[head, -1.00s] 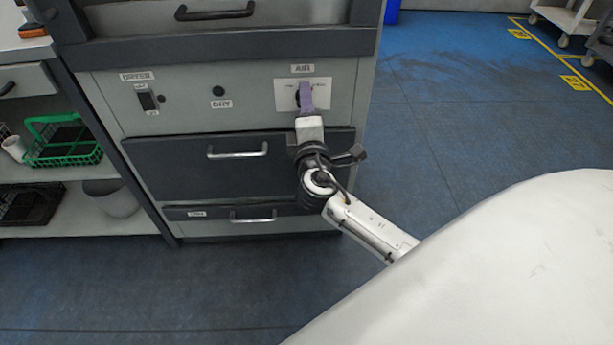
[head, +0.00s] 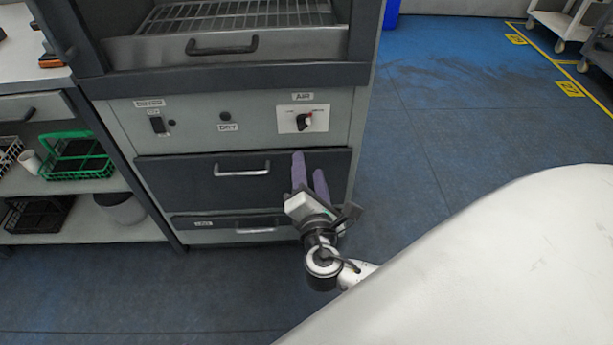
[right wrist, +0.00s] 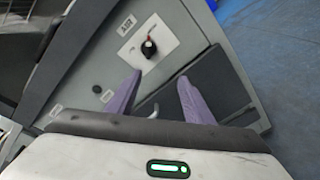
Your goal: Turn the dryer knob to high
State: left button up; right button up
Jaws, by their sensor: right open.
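The dryer knob (head: 303,121) is black with a red part and sits on a white plate under the AIR label, at the right of the dryer's grey panel. Its pointer leans up and to the right in the head view. It also shows in the right wrist view (right wrist: 148,47), beyond the fingertips. My right gripper (head: 309,164) is open and empty, below the knob and in front of the dark drawer, apart from the knob. Its purple fingers (right wrist: 158,78) show spread in the right wrist view. My left gripper is not in view.
The dryer panel also has a DRYER switch (head: 158,124) and a DRY button (head: 225,115). Drawer handles (head: 242,170) stick out below the panel. A shelf with a green basket (head: 76,158) stands at the left. The blue floor (head: 450,130) at the right is clear.

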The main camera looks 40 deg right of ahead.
pick_arm(q)
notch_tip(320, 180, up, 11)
jog(key=p, duration=1)
pick_arm(e)
jog(key=s+a+f+m+g+y, duration=0.3)
jog(key=s+a+m+y, duration=0.1)
jog(key=s+a+m, duration=0.1)
jog(key=s+a+f+m+g+y, duration=0.2)
jog(key=s+a+m+y, duration=0.3)
jog(key=s, duration=0.4)
jog(key=shift+s+a+f+m+g, duration=0.25)
jog(key=shift+a+f+m+g, duration=0.2)
jog(key=shift+f+m, duration=0.5)
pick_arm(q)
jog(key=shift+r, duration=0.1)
pick_arm(e)
jog(key=shift+r, duration=0.1)
